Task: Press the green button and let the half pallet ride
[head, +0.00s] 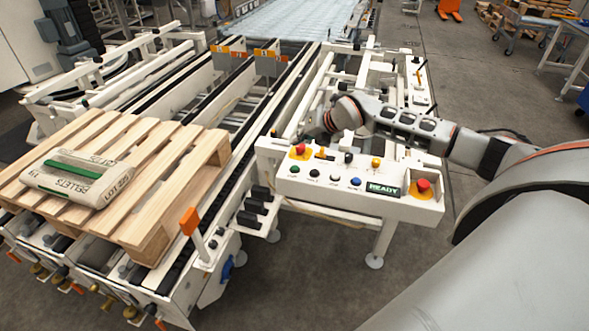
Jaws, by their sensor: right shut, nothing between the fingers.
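The green button (294,169) is at the left end of a row of buttons on the white control panel (345,201). My right arm reaches in from the right behind the panel. My right gripper (312,138) is shut and empty, above and behind the panel's left end, apart from the green button. Its fingertips are small and partly hidden. The wooden half pallet (178,163) rests on the conveyor at the left, with one pellet sack (78,173) lying on it. My left gripper is not in view.
The panel also has a lit READY display (384,190) and a red emergency knob (423,187). White conveyor rails (262,98) run back to a roller line (300,18). Stacked pallets (520,18) stand far right. Open floor lies right of the conveyor.

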